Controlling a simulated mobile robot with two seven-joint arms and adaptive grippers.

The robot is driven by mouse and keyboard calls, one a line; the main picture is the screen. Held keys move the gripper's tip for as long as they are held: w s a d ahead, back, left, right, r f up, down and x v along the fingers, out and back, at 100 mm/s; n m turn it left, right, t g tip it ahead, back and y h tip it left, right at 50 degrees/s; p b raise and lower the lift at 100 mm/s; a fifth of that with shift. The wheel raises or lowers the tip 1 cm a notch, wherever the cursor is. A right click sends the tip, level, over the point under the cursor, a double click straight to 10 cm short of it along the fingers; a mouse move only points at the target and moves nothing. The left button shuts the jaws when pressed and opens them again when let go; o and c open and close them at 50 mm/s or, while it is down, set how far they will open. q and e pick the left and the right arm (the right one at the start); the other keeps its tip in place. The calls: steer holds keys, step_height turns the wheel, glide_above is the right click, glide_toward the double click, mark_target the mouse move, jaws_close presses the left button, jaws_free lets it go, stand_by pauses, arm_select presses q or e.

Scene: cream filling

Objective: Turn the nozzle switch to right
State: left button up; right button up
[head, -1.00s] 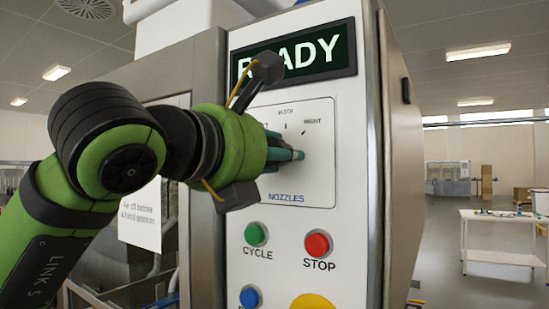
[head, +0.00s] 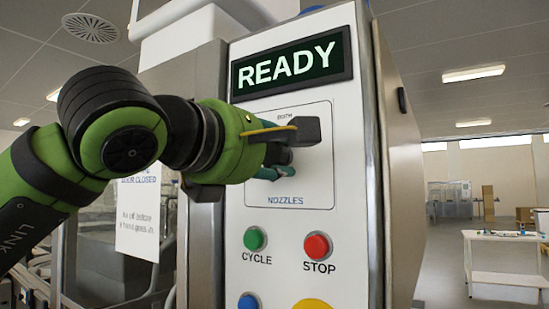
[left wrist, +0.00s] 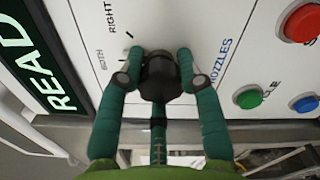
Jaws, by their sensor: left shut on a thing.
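The nozzle switch is a round black knob (left wrist: 160,76) on the white control panel, seen in the left wrist view. BOTH and RIGHT are printed beside it with tick marks. My left gripper (left wrist: 159,58) is shut on the knob, one teal finger on each side. In the head view my left gripper (head: 272,166) is at the framed NOZZLES plate (head: 320,180) and hides the knob and most of its labels. I cannot tell which mark the knob points to. My right gripper is not in view.
A display (head: 291,65) above the switch reads READY. Below are a green CYCLE button (head: 254,238), a red STOP button (head: 317,246), a blue button (head: 249,301) and a yellow part (head: 311,304). A white table (head: 503,247) stands far right.

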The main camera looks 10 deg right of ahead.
arm_select(q)
steer(key=m, duration=0.5)
steer(key=shift+w+f+m, duration=0.1)
steer(key=shift+f+m, duration=0.05)
steer(key=shift+m, duration=0.15)
stand_by(0.4)
steer(key=o, duration=1.2)
steer(key=shift+w+a, duration=0.1)
steer(key=shift+c, duration=0.2)
steer(key=shift+s+a, duration=0.2)
steer(key=shift+s, duration=0.05)
steer(key=v, duration=1.1)
steer(key=shift+a, duration=0.15)
steer(key=shift+s, duration=0.1)
